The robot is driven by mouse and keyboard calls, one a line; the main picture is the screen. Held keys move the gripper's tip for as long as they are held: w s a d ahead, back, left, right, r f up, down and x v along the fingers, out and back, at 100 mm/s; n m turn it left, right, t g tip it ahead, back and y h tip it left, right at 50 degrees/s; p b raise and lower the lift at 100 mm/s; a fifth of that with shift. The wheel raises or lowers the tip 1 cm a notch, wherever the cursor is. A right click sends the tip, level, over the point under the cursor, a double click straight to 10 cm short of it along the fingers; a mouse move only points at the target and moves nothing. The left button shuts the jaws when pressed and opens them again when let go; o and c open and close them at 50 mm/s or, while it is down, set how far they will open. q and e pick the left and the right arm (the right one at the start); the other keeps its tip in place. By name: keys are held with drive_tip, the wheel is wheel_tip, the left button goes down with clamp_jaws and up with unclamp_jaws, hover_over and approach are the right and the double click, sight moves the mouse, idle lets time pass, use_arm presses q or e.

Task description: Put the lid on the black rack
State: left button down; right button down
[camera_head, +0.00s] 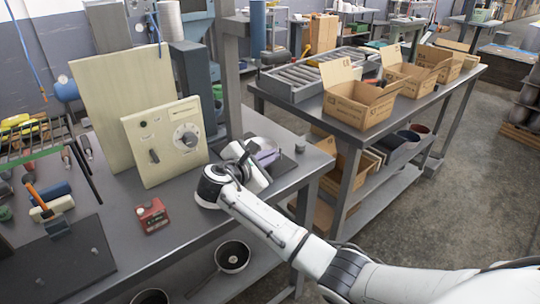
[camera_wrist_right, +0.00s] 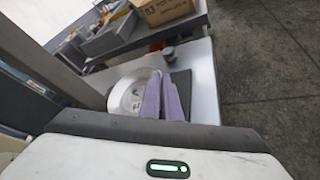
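My right gripper (camera_head: 267,153) reaches over the right end of the near workbench, in front of a grey post. In the right wrist view its two purple fingers (camera_wrist_right: 163,95) lie close together, and I cannot tell whether they pinch anything. A round silver thing (camera_wrist_right: 123,96), which looks like the lid, lies just left of the fingers; the left finger covers part of it. In the head view my gripper mostly hides it. A black wire rack (camera_head: 40,154) stands at the left of the bench. My left gripper is not in view.
A beige panel with a dial (camera_head: 165,140) stands left of my right gripper. A red box (camera_head: 152,215) lies in front of it. A dark flat mat (camera_wrist_right: 182,88) lies right of the fingers. A dark pan (camera_head: 232,257) is on the lower shelf. Cardboard boxes (camera_head: 361,103) stand on the second table.

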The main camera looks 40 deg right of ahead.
drive_tip(key=c, duration=2)
unclamp_jaws()
drive_tip(key=shift+a+f, duration=0.1)
drive_tip(key=shift+f, duration=0.05)
